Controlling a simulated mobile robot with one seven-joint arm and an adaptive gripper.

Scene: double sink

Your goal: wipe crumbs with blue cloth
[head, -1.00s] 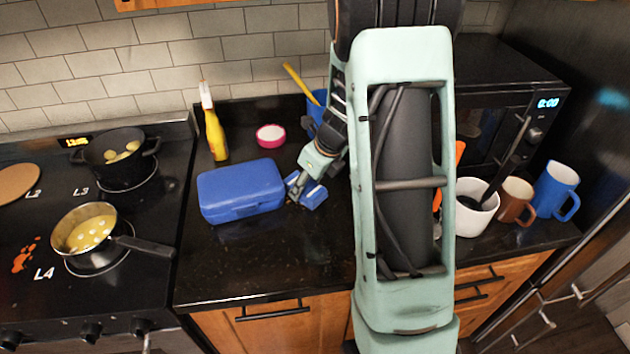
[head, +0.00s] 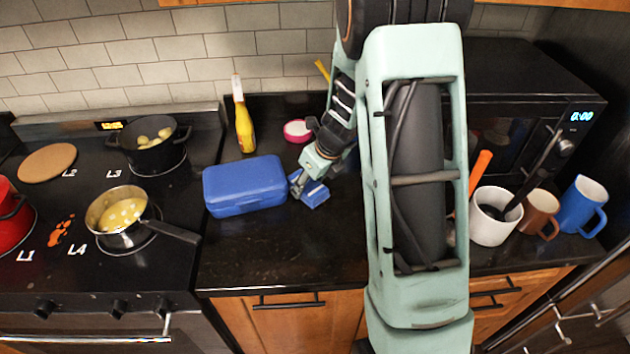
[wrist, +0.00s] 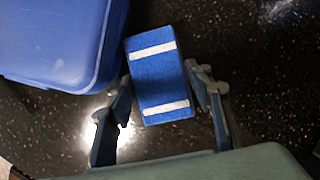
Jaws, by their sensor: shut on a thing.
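The blue cloth (wrist: 158,80) is a small block-like pad with two white stripes, and in the head view it shows (head: 316,197) just right of the blue lunch box. My gripper (wrist: 165,115) is shut on it, one finger at each side. In the head view my gripper (head: 306,186) is low over the dark counter (head: 280,258). I cannot tell whether the cloth touches the counter. Fine pale specks show on the counter; I cannot tell crumbs from its speckled pattern. Orange-brown bits (head: 61,230) lie on the stove top.
The blue lunch box (head: 245,186) stands close left of my gripper. A yellow bottle (head: 244,125) and a pink-rimmed bowl (head: 297,131) stand behind. Mugs, a white one (head: 494,222) among them, stand right of my arm. The front counter is clear. Pots (head: 122,215) occupy the stove.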

